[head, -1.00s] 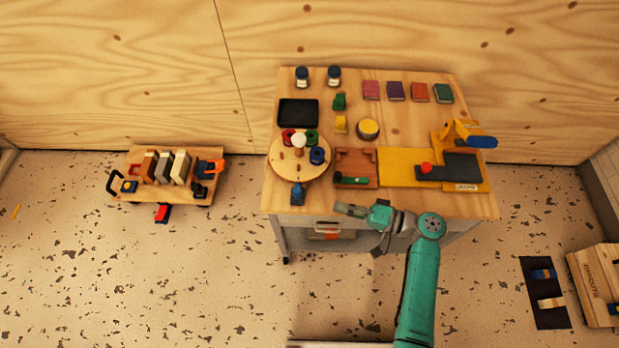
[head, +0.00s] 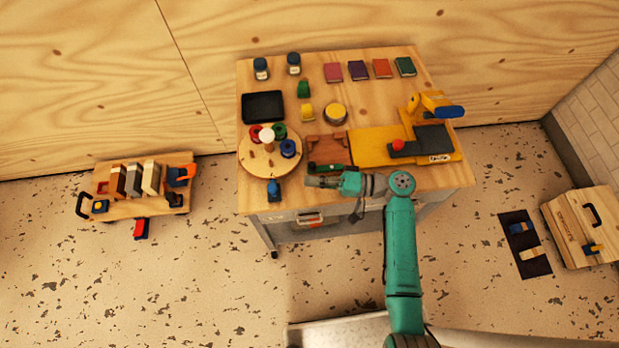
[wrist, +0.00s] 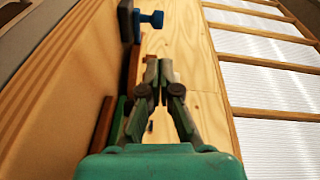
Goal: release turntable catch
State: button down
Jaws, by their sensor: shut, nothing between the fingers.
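The round wooden turntable (head: 257,167) sits at the front left of the workbench. It carries red (head: 255,134), green (head: 279,132) and blue (head: 288,149) rolls around a white-topped centre post (head: 267,136). A blue catch (head: 274,190) stands at the turntable's front edge; what looks like the same blue piece shows ahead of the fingers in the wrist view (wrist: 152,19). My gripper (head: 309,181) is at the bench's front edge, to the right of the catch and apart from it. Its fingers (wrist: 158,68) are shut and empty.
A brown tray (head: 337,146) with a green-handled tool (head: 325,168) lies just behind my gripper. Right of it is a yellow board (head: 370,149) with a red knob (head: 397,145). A black tray (head: 263,107) is behind the turntable. A loaded cart (head: 110,210) stands left on the floor.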

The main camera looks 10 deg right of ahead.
aim_at(273, 185)
jog(key=x, duration=0.8)
jog(key=shift+s, duration=0.1)
jog(key=shift+s, duration=1.15)
jog(key=shift+f, duration=0.1)
jog(key=shift+d, duration=0.1)
